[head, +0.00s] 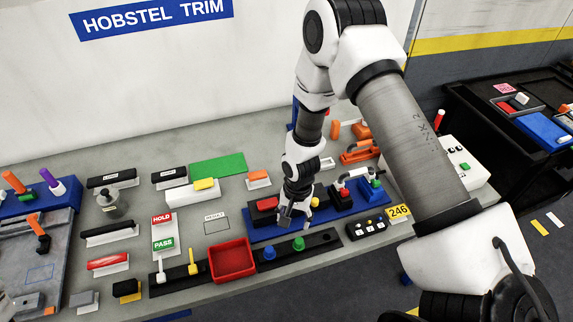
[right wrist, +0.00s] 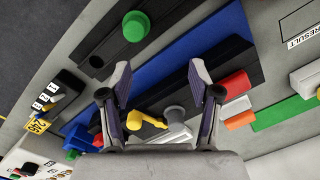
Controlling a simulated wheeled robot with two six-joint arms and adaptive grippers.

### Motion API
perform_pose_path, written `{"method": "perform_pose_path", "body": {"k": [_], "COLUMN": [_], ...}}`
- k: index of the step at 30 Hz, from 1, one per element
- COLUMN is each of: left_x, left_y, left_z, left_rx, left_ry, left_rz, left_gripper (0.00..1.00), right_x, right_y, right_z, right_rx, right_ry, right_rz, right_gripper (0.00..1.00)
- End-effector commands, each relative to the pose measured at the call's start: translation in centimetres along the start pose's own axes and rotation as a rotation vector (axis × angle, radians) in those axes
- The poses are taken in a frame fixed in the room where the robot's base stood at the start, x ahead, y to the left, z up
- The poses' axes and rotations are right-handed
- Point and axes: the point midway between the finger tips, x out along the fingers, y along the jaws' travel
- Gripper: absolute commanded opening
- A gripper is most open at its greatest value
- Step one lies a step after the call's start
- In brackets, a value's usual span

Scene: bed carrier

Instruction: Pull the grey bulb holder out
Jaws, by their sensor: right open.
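My right gripper (head: 288,220) points down over the blue board (head: 262,234) on the bench. In the right wrist view its two fingers (right wrist: 161,75) are wide apart with nothing between the tips. A grey rounded piece with a pale grey body, which looks like the bulb holder (right wrist: 175,117), lies beyond the fingers on a black strip, between their lines of sight. I cannot tell how deep it sits. A yellow piece (right wrist: 150,120) is right beside it. In the head view my gripper mostly hides the holder.
A red tray (head: 233,262) stands left of the gripper. A black rail (head: 320,239) with a green knob (head: 298,243) and a blue one is in front.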

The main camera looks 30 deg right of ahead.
Motion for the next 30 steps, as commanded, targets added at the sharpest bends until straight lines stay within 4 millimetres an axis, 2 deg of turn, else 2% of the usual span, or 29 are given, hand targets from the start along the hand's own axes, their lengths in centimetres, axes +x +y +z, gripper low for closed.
{"method": "perform_pose_path", "body": {"k": [1, 6, 9, 11, 17, 30], "left_x": [0.0, -0.1, -0.1, 0.0, 1.1, 5.9], "left_y": [0.0, 0.0, 0.0, 0.0, 0.0, 0.0], "left_z": [0.0, 0.0, 0.0, 0.0, 0.0, 0.0], "left_rx": [0.001, 0.001, 0.001, 0.001, 0.001, 0.001], "left_ry": [0.000, 0.000, 0.000, 0.000, 0.000, 0.000], "left_rz": [0.000, 0.000, 0.000, 0.000, 0.000, 0.000], "left_gripper": [0.40, 0.40, 0.40, 0.40, 0.40, 0.40], "right_x": [-1.5, -6.8, -9.1, -9.5, -8.2, -2.9], "right_y": [-1.0, -2.8, -3.1, -3.1, -3.0, -2.8], "right_z": [-1.8, -6.7, -8.5, -8.8, -8.9, -9.1], "right_rx": [0.064, 0.302, 0.401, 0.426, 0.430, 0.427], "right_ry": [0.011, 0.041, 0.055, 0.058, 0.058, 0.058], "right_rz": [-0.005, 0.015, 0.026, 0.031, 0.034, 0.034], "right_gripper": [0.62, 0.62, 0.62, 0.62, 0.62, 0.62]}}
